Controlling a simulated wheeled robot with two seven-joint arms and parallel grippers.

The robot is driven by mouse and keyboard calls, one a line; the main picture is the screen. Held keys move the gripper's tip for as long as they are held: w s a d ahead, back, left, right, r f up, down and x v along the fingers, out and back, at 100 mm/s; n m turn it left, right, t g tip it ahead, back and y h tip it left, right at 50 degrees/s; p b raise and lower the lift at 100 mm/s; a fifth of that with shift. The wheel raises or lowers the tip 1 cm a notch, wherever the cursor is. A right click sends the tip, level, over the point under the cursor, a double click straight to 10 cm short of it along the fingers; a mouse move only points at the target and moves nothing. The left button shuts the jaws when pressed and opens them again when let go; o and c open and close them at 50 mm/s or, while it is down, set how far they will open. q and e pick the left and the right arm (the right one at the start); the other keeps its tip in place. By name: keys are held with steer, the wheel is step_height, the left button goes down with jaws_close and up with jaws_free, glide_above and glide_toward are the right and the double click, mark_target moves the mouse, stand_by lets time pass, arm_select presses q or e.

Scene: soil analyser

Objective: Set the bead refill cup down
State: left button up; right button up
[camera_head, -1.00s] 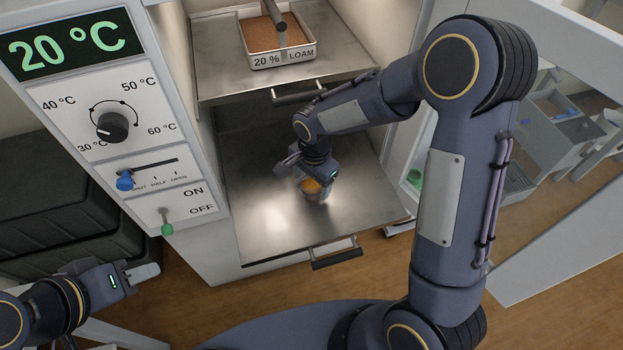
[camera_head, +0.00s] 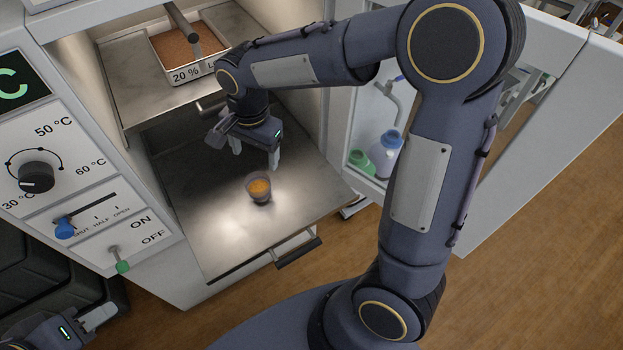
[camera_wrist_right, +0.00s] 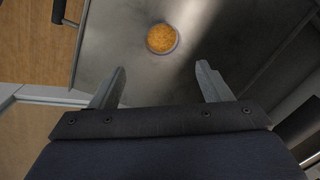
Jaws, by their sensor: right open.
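The bead refill cup (camera_head: 259,188) stands upright on the lower metal shelf (camera_head: 215,235), with orange beads inside. My right gripper (camera_head: 255,158) is open and empty, above and behind the cup, apart from it. In the right wrist view the cup (camera_wrist_right: 162,38) sits beyond the two spread fingertips (camera_wrist_right: 160,70), with nothing between them.
A control panel (camera_head: 75,190) with knob and levers stands at left. Green (camera_head: 361,163) and blue-capped (camera_head: 389,150) containers are at right. The shelf around the cup is clear.

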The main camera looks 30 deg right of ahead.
steer(key=s+d+r+n+t+y, duration=0.1)
steer(key=s+d+n, duration=0.1)
steer(key=s, duration=0.4)
steer(key=s+d+r+n+t+y, duration=0.1)
steer(key=s+d+r+n+t, duration=0.1)
steer(key=s+n, duration=0.2)
steer(key=s+d+r+n+t+y, duration=0.1)
steer(key=s+d+n+t, duration=0.1)
steer(key=s, duration=0.8)
steer(key=shift+d+r+n, duration=0.35)
steer(key=shift+n, duration=0.45)
steer(key=shift+r, duration=0.1)
step_height(320, 180, up, 5)
steer(key=p, duration=0.5)
